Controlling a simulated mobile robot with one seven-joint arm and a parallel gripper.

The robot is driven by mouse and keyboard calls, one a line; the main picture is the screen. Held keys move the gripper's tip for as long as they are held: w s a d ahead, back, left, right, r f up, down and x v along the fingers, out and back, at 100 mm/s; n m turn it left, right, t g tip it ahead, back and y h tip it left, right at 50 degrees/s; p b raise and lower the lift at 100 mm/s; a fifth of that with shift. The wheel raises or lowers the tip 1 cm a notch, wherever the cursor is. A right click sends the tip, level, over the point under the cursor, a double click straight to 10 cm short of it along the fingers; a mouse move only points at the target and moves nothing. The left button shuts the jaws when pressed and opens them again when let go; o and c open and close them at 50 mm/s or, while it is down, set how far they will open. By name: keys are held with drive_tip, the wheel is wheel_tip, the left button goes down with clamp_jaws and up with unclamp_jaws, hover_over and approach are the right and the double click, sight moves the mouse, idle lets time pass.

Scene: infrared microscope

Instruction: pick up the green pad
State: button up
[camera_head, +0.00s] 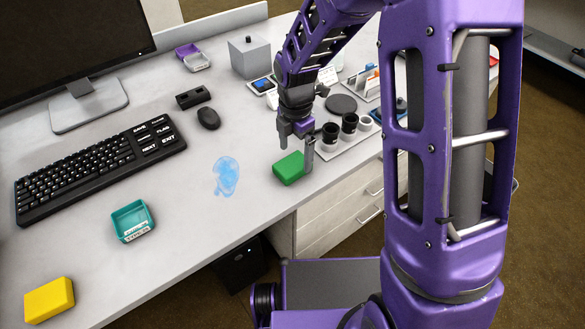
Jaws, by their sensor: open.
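The green pad (288,169) lies flat on the grey-white desk, near its front edge and right of a blue wet-looking patch. My gripper (296,150) points down at the pad's right part. Its two fingers are apart. One finger shows behind the pad and the other at its right side, close to it. From this view I cannot tell whether either finger touches the pad. Nothing shows held between the fingers.
A tray with dark round holders (347,127) stands close right of my gripper. The blue patch (226,176), a black mouse (208,118), a keyboard (98,167), a teal box (132,221) and a yellow pad (49,299) lie leftward. Desk around the blue patch is otherwise clear.

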sight(295, 162)
drive_tip(key=shift+d+f, duration=0.1)
drive_tip(key=shift+f, duration=1.35)
drive_tip(key=c, duration=1.2)
wheel_tip(295, 162, up, 10)
drive_tip(key=shift+r+p, duration=0.1)
drive_tip(key=shift+p, duration=0.8)
drive_tip(key=shift+c, duration=0.2)
drive_tip(key=o, duration=0.8)
drive_tip(key=c, duration=0.7)
